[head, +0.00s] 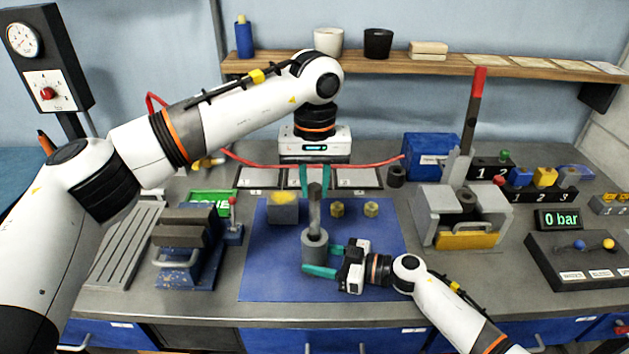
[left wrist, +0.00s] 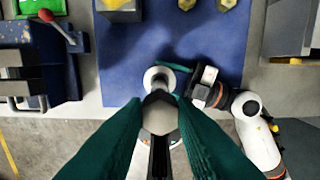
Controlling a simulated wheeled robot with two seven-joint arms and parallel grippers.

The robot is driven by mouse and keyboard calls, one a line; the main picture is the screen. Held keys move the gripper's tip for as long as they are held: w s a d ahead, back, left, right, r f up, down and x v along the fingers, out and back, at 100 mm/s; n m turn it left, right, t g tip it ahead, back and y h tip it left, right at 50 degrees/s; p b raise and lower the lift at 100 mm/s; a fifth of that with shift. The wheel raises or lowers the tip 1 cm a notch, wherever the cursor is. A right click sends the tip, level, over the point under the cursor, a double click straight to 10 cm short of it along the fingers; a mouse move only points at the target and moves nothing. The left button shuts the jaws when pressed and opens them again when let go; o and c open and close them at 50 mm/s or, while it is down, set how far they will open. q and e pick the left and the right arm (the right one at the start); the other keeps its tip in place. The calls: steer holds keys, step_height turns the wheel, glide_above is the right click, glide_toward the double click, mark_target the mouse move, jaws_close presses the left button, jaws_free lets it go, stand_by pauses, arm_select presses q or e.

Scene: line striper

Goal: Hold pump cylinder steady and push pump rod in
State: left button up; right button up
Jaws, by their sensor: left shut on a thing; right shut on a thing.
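The grey pump cylinder (head: 315,247) stands upright on the blue mat (head: 265,278). The grey pump rod (head: 315,215) sticks up out of its top, with a good length showing. My left gripper (head: 315,188) points straight down and is shut on the upper end of the rod. My right gripper (head: 322,260) comes in low from the right, its teal fingers shut around the cylinder. In the left wrist view, the rod's top (left wrist: 160,98) lies between my left fingers, above the cylinder (left wrist: 152,76). The right gripper's fingertips are partly hidden there.
A grey block with a yellow top (head: 284,210) and two brass nuts (head: 337,209) (head: 371,209) lie behind on the mat. A blue vise (head: 190,250) stands left, a lever press (head: 462,215) right. A red hose (head: 250,163) runs behind. The front mat is clear.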

mark_target(315, 208)
arm_select(q)
steer(key=shift+f, duration=3.05)
stand_by(0.6)
steer(key=o, duration=1.3)
steer(key=shift+f, duration=0.1)
steer(key=shift+r, duration=3.55)
arm_select(e)
steer(key=o, duration=0.8)
steer(key=shift+d, duration=0.1)
